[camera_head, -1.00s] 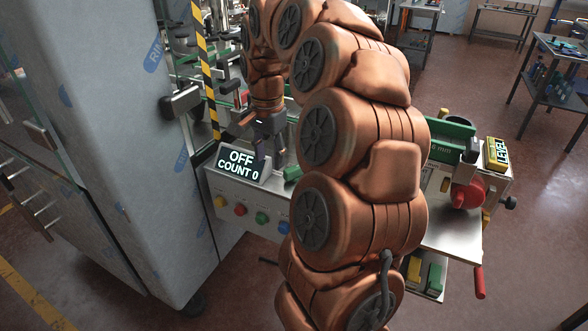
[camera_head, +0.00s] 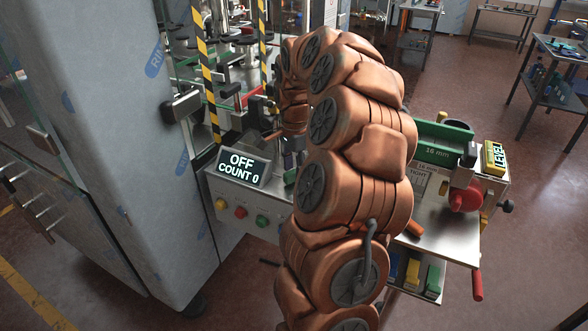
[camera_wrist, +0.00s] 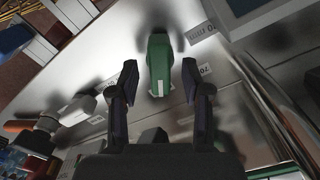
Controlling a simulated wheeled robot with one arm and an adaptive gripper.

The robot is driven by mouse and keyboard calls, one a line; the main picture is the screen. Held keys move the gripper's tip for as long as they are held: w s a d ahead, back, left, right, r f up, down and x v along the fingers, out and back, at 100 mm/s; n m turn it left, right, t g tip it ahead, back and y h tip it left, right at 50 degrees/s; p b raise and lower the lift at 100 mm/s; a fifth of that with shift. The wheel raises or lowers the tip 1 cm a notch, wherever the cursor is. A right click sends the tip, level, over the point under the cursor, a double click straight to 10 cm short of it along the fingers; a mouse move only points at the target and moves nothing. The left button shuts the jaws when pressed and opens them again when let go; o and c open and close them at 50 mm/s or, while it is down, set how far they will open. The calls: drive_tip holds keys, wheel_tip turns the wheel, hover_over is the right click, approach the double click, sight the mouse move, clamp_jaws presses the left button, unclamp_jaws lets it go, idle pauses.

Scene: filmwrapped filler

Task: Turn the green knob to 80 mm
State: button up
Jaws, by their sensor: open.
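The green knob (camera_wrist: 158,62) is a long, rounded handle with a pale mark at its near end. It stands on a metal plate in the wrist view. My gripper (camera_wrist: 160,78) is open, with one dark finger on each side of the knob and a visible gap to both. In the head view, a small green part (camera_head: 290,176) shows by my arm; I cannot tell if it is the knob. The gripper is mostly hidden there. Small white labels (camera_wrist: 203,70) lie beside the knob, their numbers tilted and hard to read.
A display (camera_head: 243,167) reads OFF and COUNT 0, above colored buttons (camera_head: 240,212). A large grey cabinet (camera_head: 110,120) stands at left.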

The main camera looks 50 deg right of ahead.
drive_tip(key=shift+f, duration=0.7)
drive_tip(key=shift+c, duration=0.2)
clamp_jaws()
